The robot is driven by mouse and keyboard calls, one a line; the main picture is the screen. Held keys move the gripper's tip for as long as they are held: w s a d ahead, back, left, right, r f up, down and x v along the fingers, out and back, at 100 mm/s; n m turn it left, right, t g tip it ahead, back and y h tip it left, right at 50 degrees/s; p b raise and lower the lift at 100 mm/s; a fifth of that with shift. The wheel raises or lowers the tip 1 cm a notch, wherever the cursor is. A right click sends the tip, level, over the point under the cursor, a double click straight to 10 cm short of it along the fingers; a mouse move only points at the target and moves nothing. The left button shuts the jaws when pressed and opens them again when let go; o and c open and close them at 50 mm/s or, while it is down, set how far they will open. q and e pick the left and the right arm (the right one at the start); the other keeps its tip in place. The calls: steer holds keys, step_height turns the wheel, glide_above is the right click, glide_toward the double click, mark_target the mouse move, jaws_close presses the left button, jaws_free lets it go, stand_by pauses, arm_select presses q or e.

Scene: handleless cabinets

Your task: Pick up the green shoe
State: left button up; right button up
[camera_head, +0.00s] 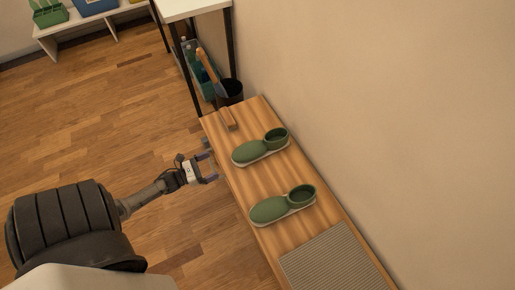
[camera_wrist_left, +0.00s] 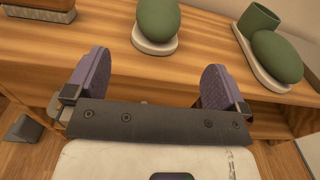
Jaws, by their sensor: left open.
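Two green shoes with pale soles stand on the wooden bench (camera_head: 239,184). The farther green shoe (camera_head: 258,149) is near the bench's far end, and the nearer green shoe (camera_head: 281,206) is beside the ribbed mat. My left gripper (camera_head: 213,169) is open and empty at the bench's left edge, just short of the farther shoe. In the left wrist view, the open fingers (camera_wrist_left: 155,80) point at the bench, with one green shoe (camera_wrist_left: 157,25) ahead between them and another green shoe (camera_wrist_left: 273,52) to the right. My right gripper is not in view.
A brush-like wooden block (camera_head: 228,118) lies at the bench's far end. A grey ribbed mat (camera_head: 331,262) covers the near end. A black bin (camera_head: 231,92) stands beyond the bench beneath a white table (camera_head: 190,8). The wall (camera_head: 380,100) borders the right side.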

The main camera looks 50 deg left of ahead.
arm_select(q)
steer(key=m, duration=0.2)
steer(key=b, duration=0.2)
glide_toward(240, 153)
steer(key=w, duration=0.2)
steer(key=w+d, duration=0.1)
steer(key=w, duration=0.1)
steer(key=shift+w+f, duration=0.1)
steer(key=shift+w, duration=0.3)
steer(key=w, duration=0.1)
steer(key=w+b, duration=0.2)
steer(key=w, duration=0.1)
steer(key=shift+w+d, duration=0.1)
steer(key=shift+d, duration=0.25)
steer(key=shift+w+d+b, duration=0.1)
steer(key=shift+w+b, duration=0.25)
steer(key=shift+w, duration=0.25)
steer(key=shift+s, duration=0.1)
steer(key=c, duration=0.9)
steer(key=shift+c, duration=0.2)
